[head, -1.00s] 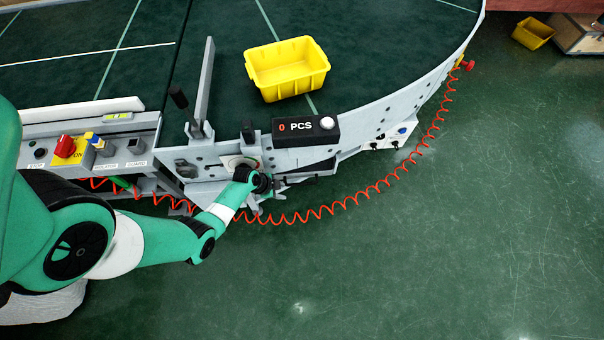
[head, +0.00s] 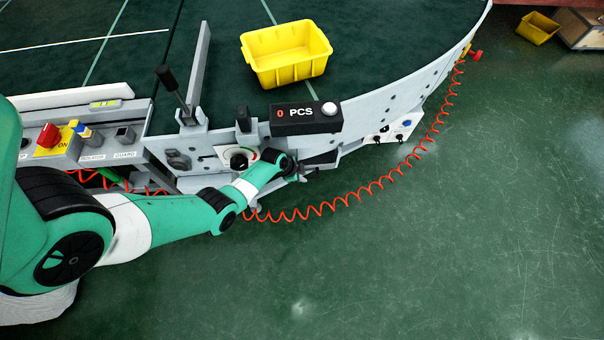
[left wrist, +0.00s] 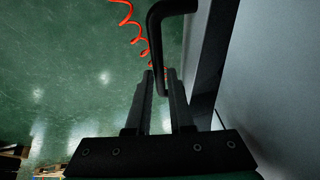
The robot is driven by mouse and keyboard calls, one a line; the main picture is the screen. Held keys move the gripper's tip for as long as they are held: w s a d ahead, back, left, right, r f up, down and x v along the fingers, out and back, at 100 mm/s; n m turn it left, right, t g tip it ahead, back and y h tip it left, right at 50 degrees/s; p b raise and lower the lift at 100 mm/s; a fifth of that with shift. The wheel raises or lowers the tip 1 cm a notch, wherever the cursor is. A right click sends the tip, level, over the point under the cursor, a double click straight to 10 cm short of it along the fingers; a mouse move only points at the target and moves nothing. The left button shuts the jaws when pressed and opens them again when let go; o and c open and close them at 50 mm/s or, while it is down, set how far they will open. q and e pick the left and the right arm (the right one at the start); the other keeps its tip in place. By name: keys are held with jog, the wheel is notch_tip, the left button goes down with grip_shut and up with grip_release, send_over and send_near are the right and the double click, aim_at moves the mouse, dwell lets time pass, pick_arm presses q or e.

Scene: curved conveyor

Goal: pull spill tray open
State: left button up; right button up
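The spill tray's black bar handle (left wrist: 172,8) stands out from a dark front in the left wrist view. Its lower end runs between the two fingers of my left gripper (left wrist: 160,82), which sit close on both sides of it with no clear gap. In the head view my left gripper (head: 297,170) is at the dark tray front (head: 322,160), under the PCS counter. It hides most of the handle there. The tray shows no clear opening. My right gripper is not in view.
A black counter box (head: 306,118) sits just above the gripper. A red coiled cable (head: 345,202) hangs along the conveyor's curved side. A yellow bin (head: 287,56) stands on the belt. A lever (head: 173,88) rises at left. The green floor (head: 430,260) in front is clear.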

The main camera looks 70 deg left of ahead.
pick_arm(q)
grip_shut()
dwell(1.0)
jog(key=shift+s, duration=0.1)
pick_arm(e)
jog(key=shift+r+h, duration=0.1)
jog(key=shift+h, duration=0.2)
